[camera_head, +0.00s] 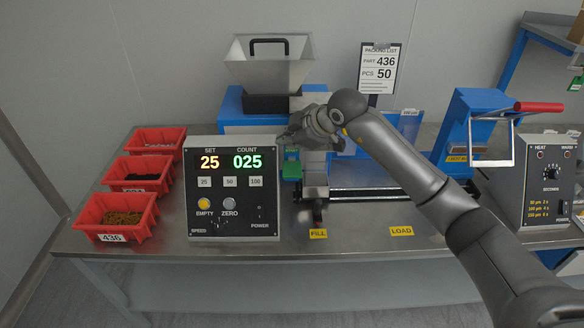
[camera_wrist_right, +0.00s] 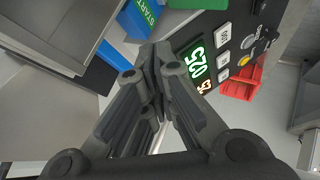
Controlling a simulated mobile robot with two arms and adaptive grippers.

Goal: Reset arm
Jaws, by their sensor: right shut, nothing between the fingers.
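My right arm reaches in from the right in the head view, and its gripper (camera_head: 292,136) is just right of the counter panel, above the table. In the right wrist view the right gripper's fingers (camera_wrist_right: 158,58) are together and empty. The counter panel (camera_head: 234,218) reads SET 25 and COUNT 025; it also shows in the right wrist view (camera_wrist_right: 212,58). My left gripper is not in view.
Three red bins (camera_head: 118,214) stand at the left. A metal hopper (camera_head: 270,72) is behind the gripper. A sealer with a red handle (camera_head: 540,107) and a heat control box (camera_head: 530,180) stand at the right. The front table strip near the LOAD label (camera_head: 401,231) is clear.

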